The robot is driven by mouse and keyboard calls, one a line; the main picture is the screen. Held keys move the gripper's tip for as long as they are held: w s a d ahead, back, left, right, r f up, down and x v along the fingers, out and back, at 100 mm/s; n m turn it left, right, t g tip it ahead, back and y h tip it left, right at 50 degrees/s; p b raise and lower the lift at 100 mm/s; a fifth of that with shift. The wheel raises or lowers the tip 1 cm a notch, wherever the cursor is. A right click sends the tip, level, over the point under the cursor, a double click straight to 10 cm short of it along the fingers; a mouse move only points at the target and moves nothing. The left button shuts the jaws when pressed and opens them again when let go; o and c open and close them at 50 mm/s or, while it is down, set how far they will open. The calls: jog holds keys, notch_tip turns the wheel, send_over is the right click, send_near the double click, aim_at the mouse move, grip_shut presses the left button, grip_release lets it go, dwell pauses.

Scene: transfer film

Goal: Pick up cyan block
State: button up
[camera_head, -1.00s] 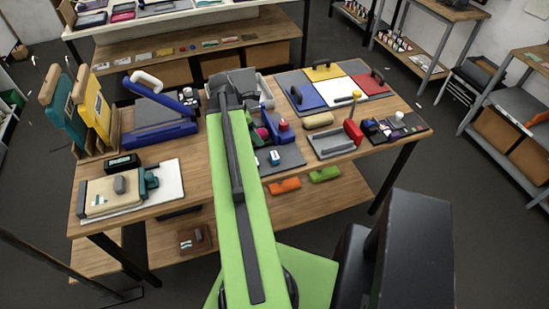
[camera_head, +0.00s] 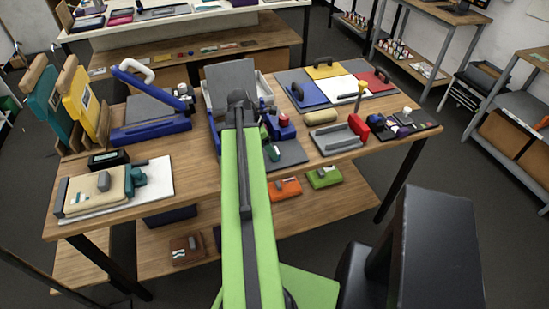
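A small teal-and-white block (camera_head: 273,153), the nearest match to a cyan block, shows on the dark grey mat (camera_head: 291,155) just right of my green arm. It is small and partly hidden, so its exact shape is hard to tell. My gripper (camera_head: 239,98) is at the far end of my arm, over the middle of the wooden table and to the upper left of the block. My arm's end hides its fingers, so I cannot see whether they are open or hold anything.
A blue device with a red top (camera_head: 282,127) stands just behind the block. A grey tray with a red end (camera_head: 340,137) is to the right. A blue press (camera_head: 150,130) and a white board (camera_head: 118,187) are on the left. Bare wood (camera_head: 195,175) shows at front left.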

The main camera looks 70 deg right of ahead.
jog(key=b+x, duration=0.2)
jog(key=x, duration=0.1)
jog(key=shift+f, duration=0.25)
jog(key=shift+s+r, duration=0.1)
jog(key=shift+r, duration=0.05)
jog(key=shift+c, duration=0.3)
jog(key=c, duration=1.4)
jog(key=shift+o, duration=0.2)
jog(key=shift+r, duration=0.1)
